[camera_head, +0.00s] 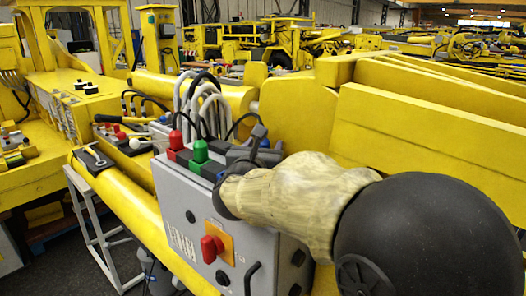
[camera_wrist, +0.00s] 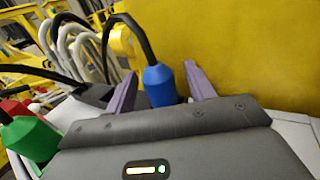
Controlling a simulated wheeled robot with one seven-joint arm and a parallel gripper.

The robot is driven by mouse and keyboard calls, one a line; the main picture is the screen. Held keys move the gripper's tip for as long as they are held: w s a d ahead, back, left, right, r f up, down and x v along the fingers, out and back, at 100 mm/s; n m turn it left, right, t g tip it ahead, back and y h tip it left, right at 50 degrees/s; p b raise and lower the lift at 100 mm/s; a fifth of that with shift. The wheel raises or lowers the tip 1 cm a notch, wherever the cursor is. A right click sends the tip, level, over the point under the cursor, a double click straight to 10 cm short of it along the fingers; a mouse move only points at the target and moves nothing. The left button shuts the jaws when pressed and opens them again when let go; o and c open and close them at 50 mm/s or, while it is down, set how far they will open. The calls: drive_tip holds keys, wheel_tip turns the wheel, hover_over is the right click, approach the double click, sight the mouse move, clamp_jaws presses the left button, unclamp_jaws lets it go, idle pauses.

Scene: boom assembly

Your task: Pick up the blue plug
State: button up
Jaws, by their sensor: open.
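The blue plug (camera_wrist: 160,86) stands upright with a black cable rising from its top. In the wrist view it sits between the two purple fingers of my gripper (camera_wrist: 156,70), which are spread apart. A gap shows on each side of the plug. The plug's lower part is hidden behind my gripper body. In the head view only a small bit of the blue plug (camera_head: 265,143) shows, next to my gripper's dark fingers.
A green plug (camera_head: 200,151) and a red plug (camera_head: 176,140) stand to the left on the grey control box (camera_head: 188,222). Several grey and black cables (camera_head: 204,100) loop up behind them. Yellow boom beams (camera_head: 430,125) lie close behind and to the right.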

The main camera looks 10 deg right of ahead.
drive_tip(key=c, duration=1)
drive_tip(key=shift+c, duration=0.2)
drive_tip(key=shift+w+r+b, duration=0.1)
drive_tip(key=shift+r+b, duration=0.2)
drive_tip(key=shift+r, duration=0.2)
drive_tip(key=shift+s+a+r+b, duration=0.1)
drive_tip(key=shift+s+r+b, duration=0.2)
drive_tip(key=shift+r, duration=0.35)
drive_tip(key=shift+s+a+r+b, duration=0.1)
drive_tip(key=shift+r+b, duration=0.3)
drive_tip(key=shift+r, duration=0.2)
drive_tip(key=b+v, duration=0.5)
drive_tip(key=v, duration=1.2)
drive_tip(key=shift+s+b, duration=0.1)
drive_tip(key=shift+b, duration=0.25)
